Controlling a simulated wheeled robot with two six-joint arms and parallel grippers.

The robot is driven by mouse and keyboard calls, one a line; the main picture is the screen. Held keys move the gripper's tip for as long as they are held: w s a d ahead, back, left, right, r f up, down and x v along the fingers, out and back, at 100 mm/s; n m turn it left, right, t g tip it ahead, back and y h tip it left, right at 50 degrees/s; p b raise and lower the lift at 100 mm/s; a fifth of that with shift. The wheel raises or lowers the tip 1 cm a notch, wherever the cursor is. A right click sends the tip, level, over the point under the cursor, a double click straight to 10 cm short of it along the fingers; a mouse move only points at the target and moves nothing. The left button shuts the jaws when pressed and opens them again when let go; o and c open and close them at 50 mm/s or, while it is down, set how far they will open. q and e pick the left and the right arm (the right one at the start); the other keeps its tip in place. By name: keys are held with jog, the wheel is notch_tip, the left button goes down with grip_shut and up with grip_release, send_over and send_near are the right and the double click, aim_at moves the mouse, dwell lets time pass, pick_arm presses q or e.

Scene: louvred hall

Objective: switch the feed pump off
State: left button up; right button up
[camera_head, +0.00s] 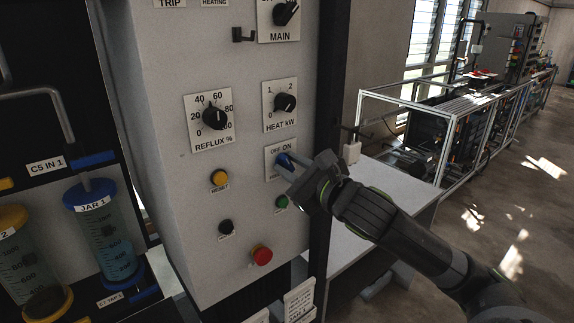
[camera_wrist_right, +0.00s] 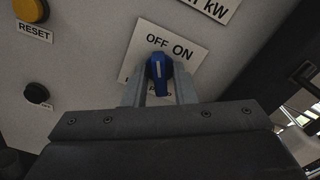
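The feed pump switch is a blue knob (camera_head: 284,161) on a white OFF/ON plate on the grey panel; the knob also shows in the right wrist view (camera_wrist_right: 158,72). Its white line points up, roughly toward the word OFF. My right gripper (camera_head: 293,168) is at the knob, coming from the right. In the right wrist view its two fingers (camera_wrist_right: 160,90) stand close on either side of the knob and look shut on it. They cover part of the plate's lower label. My left gripper is not in view.
The panel (camera_head: 175,110) also bears a yellow RESET button (camera_head: 219,178), a green button (camera_head: 281,202), a black button (camera_head: 226,227), a red button (camera_head: 262,255) and REFLUX (camera_head: 214,118) and HEAT (camera_head: 285,103) knobs. A white table (camera_head: 385,195) stands behind my right arm.

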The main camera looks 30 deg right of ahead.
aim_at(290, 165)
jog(key=shift+o, duration=1.1)
jog(key=shift+s, duration=0.2)
jog(key=s+p, duration=0.1)
jog(key=s, duration=0.3)
jog(key=shift+s+d+r+p, duration=0.1)
jog(key=shift+d+p, duration=0.1)
jog(key=shift+p, duration=0.15)
jog(key=s+p, duration=0.2)
jog(key=p, duration=0.3)
jog(key=shift+s, duration=0.3)
jog(key=shift+w, duration=0.1)
